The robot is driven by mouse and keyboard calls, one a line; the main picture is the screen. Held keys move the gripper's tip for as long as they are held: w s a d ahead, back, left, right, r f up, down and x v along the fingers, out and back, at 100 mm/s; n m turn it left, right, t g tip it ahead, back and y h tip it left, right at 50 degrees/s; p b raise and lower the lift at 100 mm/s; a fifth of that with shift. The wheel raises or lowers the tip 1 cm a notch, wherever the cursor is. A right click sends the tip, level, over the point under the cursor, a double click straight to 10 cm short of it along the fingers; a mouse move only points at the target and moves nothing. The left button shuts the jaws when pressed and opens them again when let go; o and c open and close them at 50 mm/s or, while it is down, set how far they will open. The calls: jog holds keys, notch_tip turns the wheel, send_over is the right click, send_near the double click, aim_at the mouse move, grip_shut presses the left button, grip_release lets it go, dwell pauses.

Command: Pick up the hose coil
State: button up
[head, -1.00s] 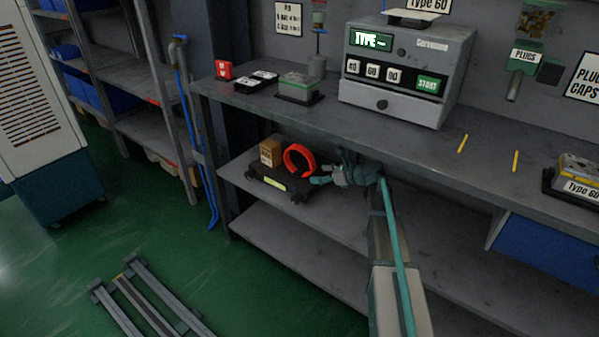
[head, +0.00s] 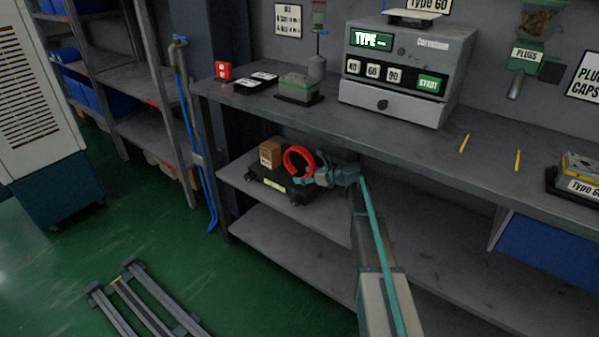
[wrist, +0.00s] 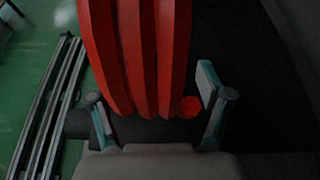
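The hose coil is a red ring (head: 288,160) standing upright on a small dark wheeled base (head: 270,185) on the middle shelf. In the wrist view its ridged red loops (wrist: 135,55) fill the upper middle. My gripper (head: 308,173) is at the right lower side of the coil. In the wrist view the fingers of my gripper (wrist: 155,105) are spread, one at each side of the coil's lower part. The left finger is close to the red loops. A gap shows at the right finger. I cannot tell whether either finger touches.
A brown box (head: 270,154) stands on the base just left of the coil. The worktop (head: 330,108) lies above the shelf, with a grey machine (head: 395,75) on it. The shelf is clear to the right. Grey rails (head: 140,300) lie on the green floor.

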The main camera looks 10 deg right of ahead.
aim_at(307, 153)
jog(key=c, duration=1.1)
jog(key=shift+r, duration=0.1)
notch_tip(307, 153, up, 10)
jog(key=shift+f+p, duration=0.1)
jog(key=shift+p, duration=0.95)
